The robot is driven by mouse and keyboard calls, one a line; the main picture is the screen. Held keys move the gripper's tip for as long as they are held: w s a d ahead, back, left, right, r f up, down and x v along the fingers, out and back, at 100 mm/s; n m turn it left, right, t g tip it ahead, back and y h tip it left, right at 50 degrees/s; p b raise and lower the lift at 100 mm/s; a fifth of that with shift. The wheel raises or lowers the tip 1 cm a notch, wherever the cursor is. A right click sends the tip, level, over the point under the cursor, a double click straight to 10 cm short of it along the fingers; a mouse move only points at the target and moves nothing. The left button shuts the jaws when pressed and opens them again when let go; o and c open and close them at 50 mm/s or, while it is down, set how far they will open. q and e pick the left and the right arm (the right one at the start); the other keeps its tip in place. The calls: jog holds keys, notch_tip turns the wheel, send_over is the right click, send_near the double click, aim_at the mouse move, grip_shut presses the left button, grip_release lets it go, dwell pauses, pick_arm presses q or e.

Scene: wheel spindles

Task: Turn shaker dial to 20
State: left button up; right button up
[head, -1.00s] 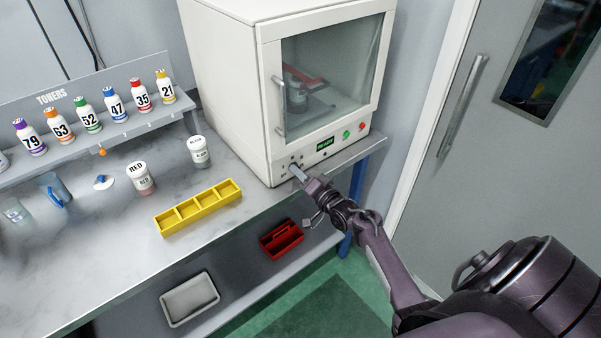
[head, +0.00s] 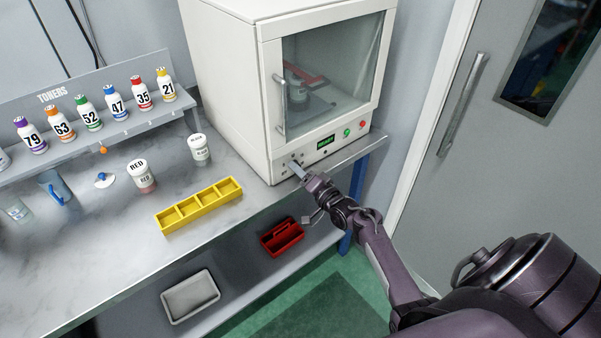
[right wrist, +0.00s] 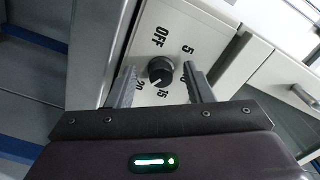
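The shaker (head: 231,90) is a white cabinet with a glass door at the back of the bench. Its black dial (right wrist: 160,69) sits on a white panel marked OFF, 5, 15 and 20 in the right wrist view. The dial's white mark points down and left, between 15 and 20. My right gripper (right wrist: 160,84) is open, with one finger on each side of the dial and visible gaps to it. In the head view the right gripper (head: 294,165) is at the shaker's lower left front and hides the dial. My left gripper is not in view.
A lit green display (head: 325,142) and green and red buttons are right of the dial area. A yellow divided tray (head: 199,206), a RED cup (head: 141,176) and a white cup (head: 199,149) stand on the bench. Toner bottles line a shelf. A red caddy (head: 282,238) is below.

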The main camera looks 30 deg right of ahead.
jog(key=s+b, duration=0.1)
jog(key=s, duration=0.7)
jog(key=shift+d, duration=0.3)
jog(key=shift+w, duration=0.1)
